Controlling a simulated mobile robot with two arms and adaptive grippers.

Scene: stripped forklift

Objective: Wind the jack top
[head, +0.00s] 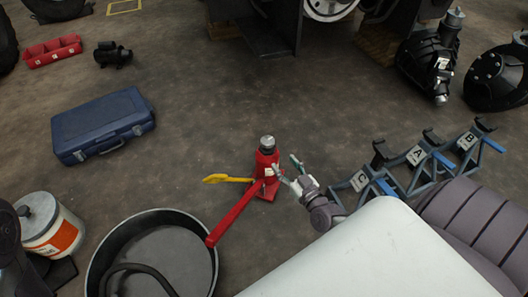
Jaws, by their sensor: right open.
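A red bottle jack (266,163) stands upright on the floor in the middle of the head view. Its grey round top (267,142) points up. A long red handle (236,213) slants from the jack down to the left. A yellow piece (226,179) sticks out to the jack's left. My right gripper (286,168) is open just right of the jack, its fingers pointing toward it, below the level of the top in the picture. I cannot tell whether a finger touches the jack. My left gripper is not in view.
A black round pan (97,259) lies at the lower left, near the handle's end. A blue case (103,125) is at the left. Blue-grey stands (417,157) marked A, B and C are right of my gripper. The floor behind the jack is clear.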

